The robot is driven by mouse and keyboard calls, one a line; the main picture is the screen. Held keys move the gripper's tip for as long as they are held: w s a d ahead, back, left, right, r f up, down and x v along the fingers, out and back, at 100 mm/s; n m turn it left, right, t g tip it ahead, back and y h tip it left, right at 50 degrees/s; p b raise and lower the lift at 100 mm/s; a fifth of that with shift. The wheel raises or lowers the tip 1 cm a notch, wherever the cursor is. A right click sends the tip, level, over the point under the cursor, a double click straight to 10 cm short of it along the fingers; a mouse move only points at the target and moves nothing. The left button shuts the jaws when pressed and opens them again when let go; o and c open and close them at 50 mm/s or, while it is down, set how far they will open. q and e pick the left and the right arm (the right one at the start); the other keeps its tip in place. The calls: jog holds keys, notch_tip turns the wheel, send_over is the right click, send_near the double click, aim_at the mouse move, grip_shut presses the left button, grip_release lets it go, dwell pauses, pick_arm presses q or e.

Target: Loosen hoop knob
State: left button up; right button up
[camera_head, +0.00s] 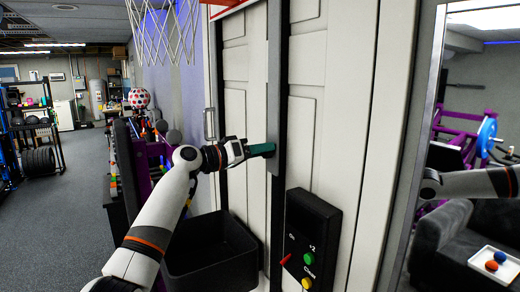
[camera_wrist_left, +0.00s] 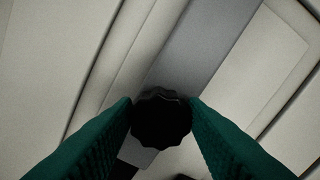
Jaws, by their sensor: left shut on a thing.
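The hoop knob (camera_wrist_left: 161,118) is black with a scalloped edge. In the left wrist view it sits between the two green fingers of my left gripper (camera_wrist_left: 161,112), which touch its sides. In the head view the left gripper (camera_head: 268,149) reaches the dark grey upright (camera_head: 275,95) on the white panelled door, and its fingers hide the knob there. The upright also shows behind the knob in the left wrist view (camera_wrist_left: 205,50). The hoop's white net (camera_head: 165,35) hangs at the top left, with part of a red edge beside it. My right gripper is not in view.
A black control box (camera_head: 313,228) with a red lever and coloured buttons is mounted below right of the gripper. A mirror (camera_head: 455,95) stands at the right. Open grey floor (camera_head: 65,210) lies at the left.

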pick_arm(q)
jog(key=shift+w+a+f+n+p, duration=0.1)
jog(key=shift+n+p, duration=1.4)
jog(key=shift+n, duration=2.15)
jog(key=shift+f+n+p, duration=0.1)
jog(key=shift+n+p, duration=1.4)
jog(key=shift+n, duration=2.15)
jog(key=o, duration=1)
jog(key=shift+c, duration=0.2)
